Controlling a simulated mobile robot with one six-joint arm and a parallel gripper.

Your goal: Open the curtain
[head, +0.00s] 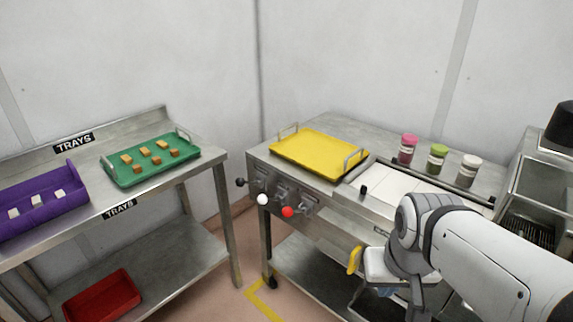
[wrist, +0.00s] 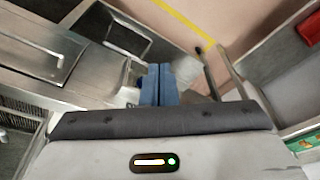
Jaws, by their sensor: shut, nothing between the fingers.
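Nothing in either view is clearly recognisable as a curtain. A pale flat panel (head: 385,190) lies in the top of the steel machine, with a small black post at each end; I cannot tell whether it is the curtain. My gripper (wrist: 158,68) shows in the wrist view with its blue fingers together and nothing between them. In the head view, my arm reaches down at the machine's front edge and largely hides the gripper. A yellow piece (head: 354,260) shows just left of my wrist.
The machine front carries levers with a white knob (head: 263,199) and a red knob (head: 288,212). A yellow tray (head: 320,153) and several jars stand on top. At left, a steel table (head: 95,212) holds a green tray (head: 118,182) and a purple tray (head: 38,214). Floor shows between them.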

